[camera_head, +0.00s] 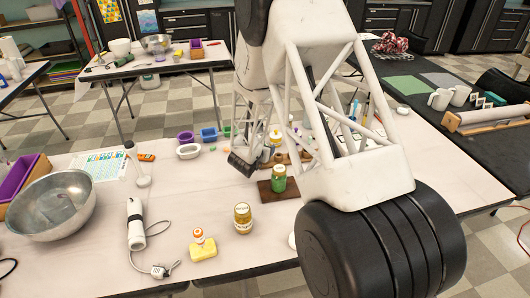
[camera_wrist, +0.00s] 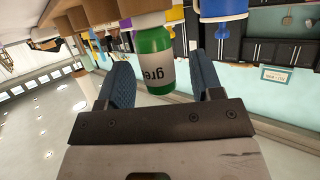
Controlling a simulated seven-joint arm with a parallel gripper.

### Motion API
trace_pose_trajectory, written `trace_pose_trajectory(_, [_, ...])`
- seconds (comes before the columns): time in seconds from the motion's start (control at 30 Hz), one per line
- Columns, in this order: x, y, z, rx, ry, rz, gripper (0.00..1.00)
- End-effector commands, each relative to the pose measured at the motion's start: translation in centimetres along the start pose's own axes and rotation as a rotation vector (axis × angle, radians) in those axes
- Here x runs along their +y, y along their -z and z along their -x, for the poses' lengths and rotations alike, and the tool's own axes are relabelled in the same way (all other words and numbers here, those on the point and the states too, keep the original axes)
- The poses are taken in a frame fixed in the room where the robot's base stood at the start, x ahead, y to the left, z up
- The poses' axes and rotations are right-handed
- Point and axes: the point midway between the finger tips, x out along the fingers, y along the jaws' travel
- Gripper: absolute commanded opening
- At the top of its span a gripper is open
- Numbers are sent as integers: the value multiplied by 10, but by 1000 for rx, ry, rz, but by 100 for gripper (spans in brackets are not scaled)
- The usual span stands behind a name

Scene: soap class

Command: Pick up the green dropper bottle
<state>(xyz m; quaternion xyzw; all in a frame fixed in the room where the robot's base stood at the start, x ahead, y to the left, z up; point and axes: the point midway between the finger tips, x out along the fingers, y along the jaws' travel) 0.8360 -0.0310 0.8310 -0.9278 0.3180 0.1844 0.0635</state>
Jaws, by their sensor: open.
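The green dropper bottle (camera_head: 278,181) stands upright on a dark brown board (camera_head: 266,197) near the middle of the table. In the wrist view the green bottle (camera_wrist: 152,72), with a white label reading "gre", shows upside down ahead of my gripper, within the gap between its two blue fingers. My gripper (camera_wrist: 163,75) is open, and I see no finger touching the bottle. In the head view my gripper (camera_head: 243,164) is to the left of the bottle, low over the table; its fingertips are hard to make out there.
An amber jar (camera_head: 242,218) and a yellow sponge (camera_head: 203,249) with a small orange-capped bottle (camera_head: 198,235) are in front. Small containers (camera_head: 208,135) sit behind my gripper.

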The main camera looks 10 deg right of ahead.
Motion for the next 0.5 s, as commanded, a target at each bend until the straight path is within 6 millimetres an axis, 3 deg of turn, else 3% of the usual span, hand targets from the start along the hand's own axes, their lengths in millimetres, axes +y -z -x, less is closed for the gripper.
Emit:
trace_pose_trajectory(0.2, [1,0,-20,0,-1,1,60])
trace_pose_trajectory(0.5, [0,0,-25,0,0,0,60])
